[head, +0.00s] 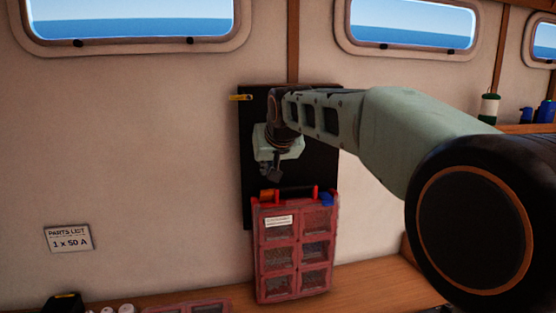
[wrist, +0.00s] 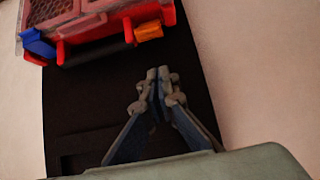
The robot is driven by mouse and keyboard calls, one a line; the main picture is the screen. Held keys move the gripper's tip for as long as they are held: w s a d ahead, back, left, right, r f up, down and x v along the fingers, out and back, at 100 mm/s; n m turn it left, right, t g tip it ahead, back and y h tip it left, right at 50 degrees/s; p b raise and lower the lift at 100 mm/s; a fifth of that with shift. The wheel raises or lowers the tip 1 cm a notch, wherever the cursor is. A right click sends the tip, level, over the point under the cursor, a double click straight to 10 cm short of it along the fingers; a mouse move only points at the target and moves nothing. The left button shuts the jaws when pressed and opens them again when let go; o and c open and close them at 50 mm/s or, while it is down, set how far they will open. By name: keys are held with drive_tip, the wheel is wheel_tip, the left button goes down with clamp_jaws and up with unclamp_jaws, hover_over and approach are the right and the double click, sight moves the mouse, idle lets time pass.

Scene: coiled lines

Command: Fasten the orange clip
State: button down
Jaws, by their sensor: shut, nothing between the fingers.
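The orange clip (head: 268,195) is on the top left edge of an upright red case (head: 293,250) in the head view. In the wrist view the orange clip (wrist: 148,31) is at the near edge of the case, right of the dark handle bar (wrist: 95,50). I cannot tell whether it is latched. My gripper (head: 272,176) is just above the orange clip in the head view. In the wrist view my gripper (wrist: 157,76) has its fingertips together, empty and apart from the clip.
A blue clip (head: 326,198) is at the case's top right corner. A black panel (head: 250,150) on the wall is behind the case, with a yellow piece (head: 240,97) at its upper left. The case stands at a wooden counter (head: 370,285).

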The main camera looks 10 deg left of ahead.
sight(268, 193)
drive_tip(key=x, duration=0.3)
drive_tip(key=shift+w+a+f+p, duration=0.15)
drive_tip(key=shift+w+p, duration=0.1)
drive_tip(key=shift+p, duration=0.1)
drive_tip(key=s, duration=0.1)
drive_tip(key=s+d+f, duration=0.1)
drive_tip(key=shift+s+d, duration=0.15)
drive_tip(key=shift+s, duration=0.1)
drive_tip(key=shift+s+d+f, duration=0.2)
drive_tip(key=shift+s+f, duration=0.2)
drive_tip(key=shift+s, duration=0.05)
drive_tip(key=shift+f+b, duration=0.2)
drive_tip(key=shift+b, duration=0.45)
